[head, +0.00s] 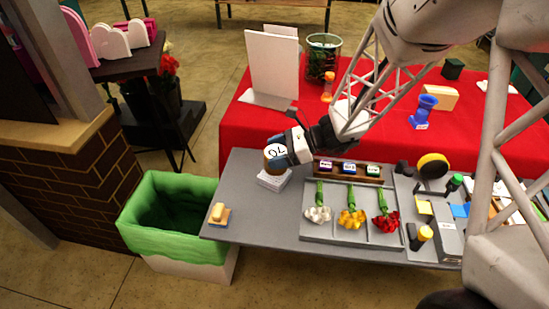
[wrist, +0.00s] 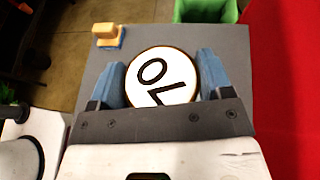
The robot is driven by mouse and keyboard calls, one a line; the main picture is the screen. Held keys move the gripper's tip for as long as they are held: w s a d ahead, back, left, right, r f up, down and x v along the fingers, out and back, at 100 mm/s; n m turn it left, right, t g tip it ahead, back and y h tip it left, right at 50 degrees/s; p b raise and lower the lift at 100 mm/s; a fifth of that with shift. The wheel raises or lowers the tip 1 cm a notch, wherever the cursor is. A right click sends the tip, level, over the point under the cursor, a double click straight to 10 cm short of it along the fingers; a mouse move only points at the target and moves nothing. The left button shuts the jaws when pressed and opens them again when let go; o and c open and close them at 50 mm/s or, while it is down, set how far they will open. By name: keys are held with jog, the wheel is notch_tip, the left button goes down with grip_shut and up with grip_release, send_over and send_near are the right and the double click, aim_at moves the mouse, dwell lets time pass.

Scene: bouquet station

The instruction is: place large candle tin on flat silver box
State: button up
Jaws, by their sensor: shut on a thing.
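The large candle tin (head: 274,161) has a round white lid marked with dark characters and a brown side. It shows from above in the wrist view (wrist: 163,76). My gripper (head: 285,155) is shut on it, with a blue finger on each side of the tin in the wrist view (wrist: 160,82). The flat silver box (head: 272,182) lies on the grey table directly below the tin in the head view. The tin looks upright. I cannot tell whether its base touches the box. The box is hidden in the wrist view.
A yellow and blue block (head: 218,214) sits at the table's left corner. A tray (head: 318,232) with white, yellow and red flowers lies to the right, behind it a brown rack (head: 347,171) of small jars. A green-lined bin (head: 170,240) stands left of the grey table (head: 262,228).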

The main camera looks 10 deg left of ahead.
jog(key=shift+w+a, duration=0.3)
jog(key=shift+w, duration=0.4)
jog(key=shift+f, duration=0.1)
jog(key=shift+f, duration=1.7)
jog(key=shift+f, duration=0.1)
jog(key=o, duration=1.1)
jog(key=shift+c, duration=0.2)
jog(key=v, duration=1.2)
